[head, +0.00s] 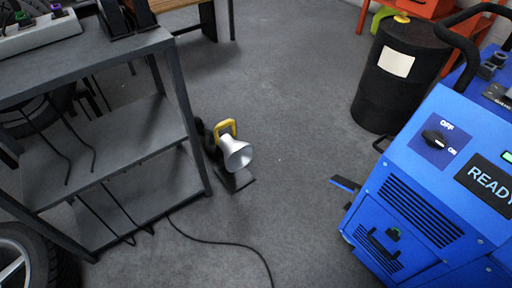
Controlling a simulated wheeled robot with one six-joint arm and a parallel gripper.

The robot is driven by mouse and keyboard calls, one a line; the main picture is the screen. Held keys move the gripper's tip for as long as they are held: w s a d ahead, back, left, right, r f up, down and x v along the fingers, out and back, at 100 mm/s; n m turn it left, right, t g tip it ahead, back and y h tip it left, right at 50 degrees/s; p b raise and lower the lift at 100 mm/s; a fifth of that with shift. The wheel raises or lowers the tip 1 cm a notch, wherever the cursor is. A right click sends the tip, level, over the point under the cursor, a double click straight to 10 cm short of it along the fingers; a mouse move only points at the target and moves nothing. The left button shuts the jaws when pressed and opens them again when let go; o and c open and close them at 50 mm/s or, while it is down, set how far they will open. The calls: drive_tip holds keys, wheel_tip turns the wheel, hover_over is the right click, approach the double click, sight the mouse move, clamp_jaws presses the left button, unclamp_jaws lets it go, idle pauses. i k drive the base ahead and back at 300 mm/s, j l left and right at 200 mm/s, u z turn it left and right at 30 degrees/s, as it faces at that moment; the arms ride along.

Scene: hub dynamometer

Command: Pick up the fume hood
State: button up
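The fume hood (238,154) appears to be the pale, funnel-shaped piece in the head view, left of the middle. Its wide mouth faces the lower right. A yellow handle (226,128) stands up behind the funnel, and a dark hose-like part is at its left. It stands by a dark flat base (237,181) on the floor, close to the right leg of the grey shelf. My gripper is not in view.
A grey shelf unit (110,153) stands at left, with a tire (58,265) below. A blue machine (432,200) reading "READY" stands at right, a black drum (398,85) behind it. A cable (225,243) crosses the floor. The middle floor (290,110) is clear.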

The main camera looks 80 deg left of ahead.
sight(235, 175)
drive_tip(key=u, duration=3.05)
drive_tip(key=i+j+z, duration=0.45)
drive_tip(key=i, duration=0.4)
drive_tip(key=i+j+z, duration=0.45)
drive_tip(key=i+j, duration=0.35)
drive_tip(key=j, duration=0.1)
